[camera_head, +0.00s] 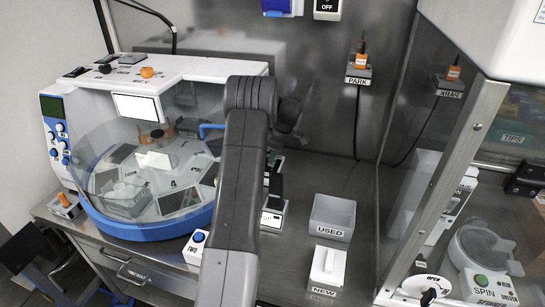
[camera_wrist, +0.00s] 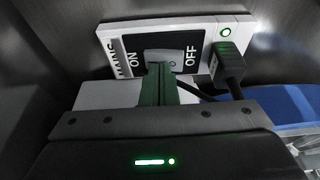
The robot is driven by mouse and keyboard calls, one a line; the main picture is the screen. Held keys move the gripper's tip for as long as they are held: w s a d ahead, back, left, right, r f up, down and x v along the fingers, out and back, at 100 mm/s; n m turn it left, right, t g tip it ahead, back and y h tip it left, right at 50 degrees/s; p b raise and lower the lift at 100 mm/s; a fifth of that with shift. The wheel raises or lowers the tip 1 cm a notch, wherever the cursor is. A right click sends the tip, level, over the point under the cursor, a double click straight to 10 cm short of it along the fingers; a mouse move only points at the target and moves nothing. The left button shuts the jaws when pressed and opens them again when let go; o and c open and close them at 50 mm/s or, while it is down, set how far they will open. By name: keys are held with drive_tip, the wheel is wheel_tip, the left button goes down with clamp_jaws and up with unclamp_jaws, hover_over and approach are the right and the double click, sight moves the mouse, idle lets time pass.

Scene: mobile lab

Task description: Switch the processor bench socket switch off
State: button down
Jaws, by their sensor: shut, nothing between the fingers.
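In the wrist view, the socket panel (camera_wrist: 207,30) is white and black, marked MAINS, ON and OFF, with ON to the left and OFF to the right. A small green light (camera_wrist: 225,32) glows at its upper right. The grey switch (camera_wrist: 183,55) sits between the two words, its lower left part hidden by my fingers. My gripper (camera_wrist: 157,68) is shut and empty, its fingertips over the ON side of the switch. I cannot tell whether they touch it.
A black plug (camera_wrist: 229,65) with its cable sits right of the switch. In the head view, the processor (camera_head: 150,225) with its clear cover stands left of my arm. USED (camera_head: 345,207) and NEW (camera_head: 322,285) bins stand to the right, before a glass cabinet (camera_head: 425,190).

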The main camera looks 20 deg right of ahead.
drive_tip(key=shift+r, duration=0.1)
drive_tip(key=b+v, duration=0.1)
drive_tip(key=v, duration=1.2)
drive_tip(key=shift+r, duration=0.25)
drive_tip(key=shift+d+r, duration=0.1)
drive_tip(key=shift+w+a+r+g+y+p, duration=0.2)
drive_tip(key=shift+g+y+p, duration=0.1)
drive_tip(key=shift+p, duration=0.25)
drive_tip(key=x, duration=0.4)
drive_tip(key=p+x, duration=0.1)
drive_tip(key=x, duration=0.4)
drive_tip(key=s+p+x, duration=0.1)
drive_tip(key=x, duration=0.3)
drive_tip(key=shift+d+f, duration=0.25)
drive_tip(key=shift+f, duration=0.25)
